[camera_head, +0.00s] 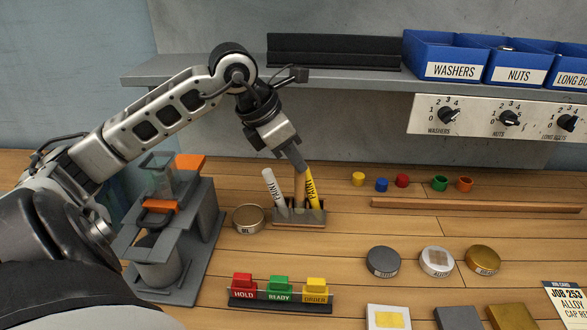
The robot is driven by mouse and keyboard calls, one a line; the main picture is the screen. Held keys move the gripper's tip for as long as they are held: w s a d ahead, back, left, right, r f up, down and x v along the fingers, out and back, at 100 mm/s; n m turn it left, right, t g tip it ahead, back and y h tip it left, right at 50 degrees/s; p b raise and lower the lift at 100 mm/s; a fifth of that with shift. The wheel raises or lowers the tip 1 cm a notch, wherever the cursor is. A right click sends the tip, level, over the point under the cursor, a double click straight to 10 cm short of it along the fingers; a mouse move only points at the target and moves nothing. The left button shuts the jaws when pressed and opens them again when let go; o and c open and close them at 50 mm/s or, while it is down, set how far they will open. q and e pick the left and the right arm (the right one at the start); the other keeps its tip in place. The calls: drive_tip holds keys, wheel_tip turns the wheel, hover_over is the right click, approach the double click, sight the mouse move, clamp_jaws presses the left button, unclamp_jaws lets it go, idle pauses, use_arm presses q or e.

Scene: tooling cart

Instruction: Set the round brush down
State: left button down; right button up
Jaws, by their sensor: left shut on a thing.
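My left gripper (297,163) reaches down over a small dark holder (285,218) on the wooden bench. It is shut on a slim brownish thing, taken to be the round brush (299,187), which shows only as a short strip below the fingertips. The brush is between a white pen (272,188) and a yellow pen (312,188), both leaning in the holder. I cannot tell whether the brush's lower end touches the holder. My right gripper is not in view.
A round tin (248,219) stands close left of the holder, beside a grey stand (180,240). A block with red, green and yellow tabs (280,301) is in front. A wooden strip (470,205) lies to the right. A shelf (340,77) overhangs behind.

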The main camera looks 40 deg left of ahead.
use_arm(q)
wheel_tip(320, 180, down, 2)
drive_tip(key=c, duration=1.3)
unclamp_jaws()
drive_tip(key=shift+b, duration=0.3)
drive_tip(key=b+v, duration=0.1)
drive_tip(key=v, duration=1.1)
drive_tip(key=shift+d+r+b, duration=0.1)
drive_tip(key=shift+r+b, duration=0.1)
drive_tip(key=shift+b, duration=0.2)
